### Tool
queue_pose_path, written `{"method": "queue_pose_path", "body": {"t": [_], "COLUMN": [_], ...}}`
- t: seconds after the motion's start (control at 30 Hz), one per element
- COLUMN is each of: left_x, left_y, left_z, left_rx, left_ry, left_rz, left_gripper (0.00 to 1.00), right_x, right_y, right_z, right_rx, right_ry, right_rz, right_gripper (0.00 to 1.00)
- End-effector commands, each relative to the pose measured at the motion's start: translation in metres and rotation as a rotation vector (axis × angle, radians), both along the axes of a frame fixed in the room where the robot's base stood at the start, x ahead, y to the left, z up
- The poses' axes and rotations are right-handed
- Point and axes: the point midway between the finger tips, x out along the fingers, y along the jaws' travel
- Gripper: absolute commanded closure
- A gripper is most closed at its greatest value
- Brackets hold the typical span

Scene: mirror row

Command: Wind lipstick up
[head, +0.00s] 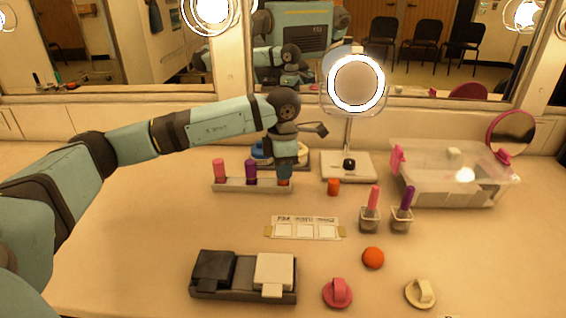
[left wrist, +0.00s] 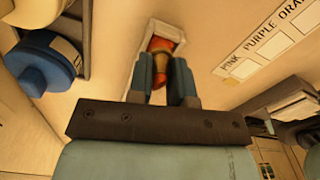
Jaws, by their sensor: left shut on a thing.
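A pale rack (head: 240,186) stands at the back middle of the counter with a pink tube (head: 220,170), a purple tube (head: 251,171) and, at its right end, an orange lipstick (head: 284,182). My left gripper (head: 285,172) points down over that right end. In the left wrist view its two fingers (left wrist: 163,85) are shut on the orange lipstick (left wrist: 160,45), which has a gold-brown band and stands in the rack's end slot (left wrist: 182,38). The fingers hide part of it. An orange cylinder (head: 333,187) stands apart, right of the rack. My right gripper is not in view.
A ring lamp (head: 356,83) stands on a white base behind. A labelled card (head: 305,228) lies in front. Small holders with a pink stick (head: 374,197) and a purple stick (head: 406,197) stand right, before a clear bin (head: 450,185).

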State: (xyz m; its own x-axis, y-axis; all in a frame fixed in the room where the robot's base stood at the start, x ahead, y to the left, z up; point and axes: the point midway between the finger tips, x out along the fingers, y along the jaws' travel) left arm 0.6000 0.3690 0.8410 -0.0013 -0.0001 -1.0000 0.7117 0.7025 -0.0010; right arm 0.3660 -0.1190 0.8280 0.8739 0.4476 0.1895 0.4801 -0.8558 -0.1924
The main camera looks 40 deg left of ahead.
Motion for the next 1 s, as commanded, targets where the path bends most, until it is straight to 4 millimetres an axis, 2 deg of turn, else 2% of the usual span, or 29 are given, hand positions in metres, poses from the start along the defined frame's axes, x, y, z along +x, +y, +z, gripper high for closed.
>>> {"method": "queue_pose_path", "body": {"t": [0.27,0.3,0.4,0.77,0.93,1.0], "left_x": [0.0,0.0,0.0,0.0,0.0,0.001], "left_y": [0.0,0.0,0.0,0.0,0.0,0.0], "left_z": [0.0,0.0,0.0,0.005,0.032,0.048], "left_rx": [-0.001,-0.001,-0.001,-0.001,-0.001,-0.001], "left_ry": [-0.002,-0.002,-0.002,-0.002,-0.004,-0.005], "left_rz": [0.017,0.017,0.016,0.016,0.016,0.016], "left_gripper": [1.0,0.79,0.56,0.54,0.54,0.54], "right_x": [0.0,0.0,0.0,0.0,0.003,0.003], "right_y": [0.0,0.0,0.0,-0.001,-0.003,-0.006], "right_z": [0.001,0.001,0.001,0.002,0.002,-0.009], "right_rx": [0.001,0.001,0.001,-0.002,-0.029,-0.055], "right_ry": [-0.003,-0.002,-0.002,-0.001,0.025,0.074], "right_rz": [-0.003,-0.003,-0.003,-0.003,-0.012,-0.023], "right_gripper": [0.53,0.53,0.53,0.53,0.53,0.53]}}
